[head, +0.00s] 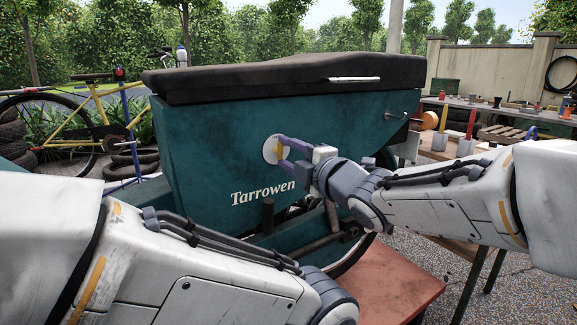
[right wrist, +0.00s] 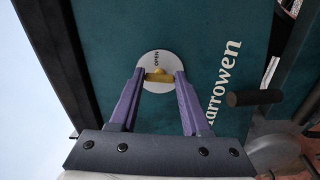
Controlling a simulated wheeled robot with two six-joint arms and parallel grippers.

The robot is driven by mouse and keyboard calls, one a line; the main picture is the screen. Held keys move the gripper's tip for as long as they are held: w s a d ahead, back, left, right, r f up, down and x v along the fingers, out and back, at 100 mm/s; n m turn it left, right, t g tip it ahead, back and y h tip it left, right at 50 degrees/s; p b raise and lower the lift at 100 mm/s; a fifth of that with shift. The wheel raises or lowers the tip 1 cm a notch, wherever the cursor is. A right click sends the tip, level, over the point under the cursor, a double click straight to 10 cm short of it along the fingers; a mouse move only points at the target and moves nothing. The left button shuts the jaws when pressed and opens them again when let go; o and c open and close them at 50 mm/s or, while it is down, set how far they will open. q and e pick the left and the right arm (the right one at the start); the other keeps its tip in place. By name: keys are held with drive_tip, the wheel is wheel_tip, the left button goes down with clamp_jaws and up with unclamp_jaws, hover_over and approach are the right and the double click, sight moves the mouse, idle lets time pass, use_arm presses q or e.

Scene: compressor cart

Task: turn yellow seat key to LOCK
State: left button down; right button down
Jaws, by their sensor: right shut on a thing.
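The yellow seat key (head: 281,151) sits on a round white plate (head: 269,150) on the teal panel (head: 215,150) under the black seat. My right gripper (head: 282,150) is shut on the key, with one purple finger on each side of it. In the right wrist view the key (right wrist: 158,76) lies between the fingertips, and the plate (right wrist: 154,58) shows the word OPEN just above it. No LOCK mark can be read; the lower part of the plate is partly hidden. My left arm crosses the lower left of the head view, but its gripper is out of frame.
The black seat (head: 290,76) overhangs the panel. A dark handle (head: 268,215) sticks out below the Tarrowen lettering. A reddish flat surface (head: 385,285) lies low in front. A workbench with tools (head: 510,108) and a yellow bicycle (head: 90,125) stand farther back.

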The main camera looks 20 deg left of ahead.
drive_tip(key=shift+n+b, duration=0.3)
drive_tip(key=shift+n, duration=0.1)
drive_tip(key=shift+c, duration=1.8)
unclamp_jaws()
drive_tip(key=p+v, duration=0.1)
drive_tip(key=v, duration=0.9)
drive_tip(key=shift+s, duration=0.2)
drive_tip(key=shift+d, duration=0.15)
